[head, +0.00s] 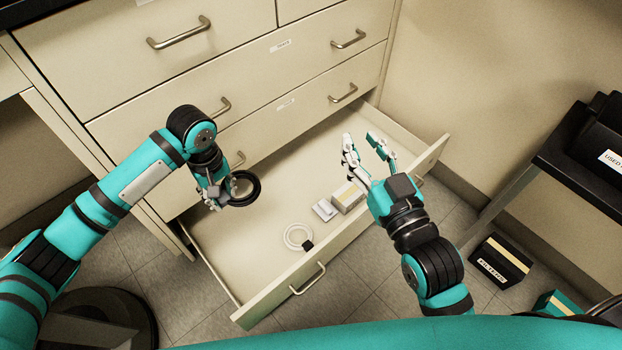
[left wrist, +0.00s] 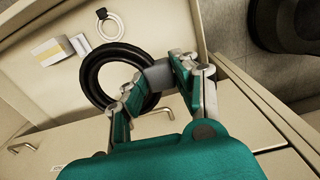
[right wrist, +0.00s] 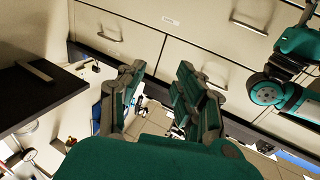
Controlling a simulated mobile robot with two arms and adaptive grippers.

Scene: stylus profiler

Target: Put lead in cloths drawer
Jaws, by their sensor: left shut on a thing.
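My left gripper (head: 216,190) is shut on a black coiled lead (head: 246,188), held above the left part of the open bottom drawer (head: 235,240). In the left wrist view the lead (left wrist: 88,82) is a black ring, and its grey block (left wrist: 158,76) sits between the fingers. The drawer is pulled well out; I cannot read the drawer labels. A white coil with a dark end (head: 298,236), a small white item (head: 324,210) and a white and yellow box (head: 347,197) lie inside it. My right gripper (head: 366,142) is open and empty above the drawer's right part.
Closed drawers (head: 240,70) with bar handles stand behind. A dark side table (head: 560,150) with a black bin (head: 603,140) stands at right. A black and yellow box (head: 497,262) is on the floor. The drawer's left and middle floor is mostly bare.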

